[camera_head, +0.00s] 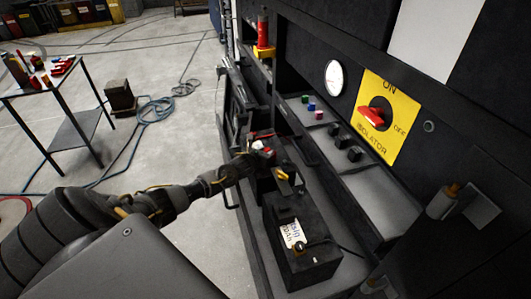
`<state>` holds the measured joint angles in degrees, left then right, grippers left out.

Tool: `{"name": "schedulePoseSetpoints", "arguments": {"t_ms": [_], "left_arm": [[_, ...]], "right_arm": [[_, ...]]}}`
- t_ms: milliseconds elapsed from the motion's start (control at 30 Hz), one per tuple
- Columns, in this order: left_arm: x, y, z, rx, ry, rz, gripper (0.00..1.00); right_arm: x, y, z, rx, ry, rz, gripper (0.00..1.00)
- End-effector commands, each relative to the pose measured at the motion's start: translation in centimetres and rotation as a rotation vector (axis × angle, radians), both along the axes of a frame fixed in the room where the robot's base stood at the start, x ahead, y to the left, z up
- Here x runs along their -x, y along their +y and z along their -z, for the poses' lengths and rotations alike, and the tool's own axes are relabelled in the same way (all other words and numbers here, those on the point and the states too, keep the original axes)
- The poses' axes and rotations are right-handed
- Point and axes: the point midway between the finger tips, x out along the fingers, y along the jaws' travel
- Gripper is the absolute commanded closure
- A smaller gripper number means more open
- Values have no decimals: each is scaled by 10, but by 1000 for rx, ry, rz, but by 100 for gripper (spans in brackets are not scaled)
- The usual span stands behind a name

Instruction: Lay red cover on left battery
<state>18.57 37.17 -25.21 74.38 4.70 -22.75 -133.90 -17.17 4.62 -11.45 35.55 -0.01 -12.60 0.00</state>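Two black batteries stand in the open bay of the dark coach side. The nearer battery (300,240) has a white label and a brass-coloured terminal on its top. The farther battery (268,187) is partly hidden behind my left gripper (269,160). My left arm reaches in from the left, and the gripper is over the top of the farther battery. A small red piece (268,151) shows at the fingers; I cannot tell whether it is held or lies on the battery. The fingertips are too small and dark to judge. My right gripper is not in view.
A yellow isolator panel (405,118) with a red switch is on the wall at right. A shelf with small coloured pieces (313,107) runs above the batteries. A table (45,82) with red items stands at left. Hoses (156,110) lie on the open floor.

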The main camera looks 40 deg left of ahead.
Motion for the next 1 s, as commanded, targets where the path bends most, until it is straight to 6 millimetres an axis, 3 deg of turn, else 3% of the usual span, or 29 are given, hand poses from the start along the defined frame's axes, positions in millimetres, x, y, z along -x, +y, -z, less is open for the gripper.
{"name": "schedulePoseSetpoints", "arguments": {"t_ms": [367, 1000], "left_arm": [[3, 0, -4, -1, 2, 0, 64], [99, -18, -44, 0, 1, 1, 64]], "right_arm": [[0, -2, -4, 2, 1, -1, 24], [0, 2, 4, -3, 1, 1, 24]]}}
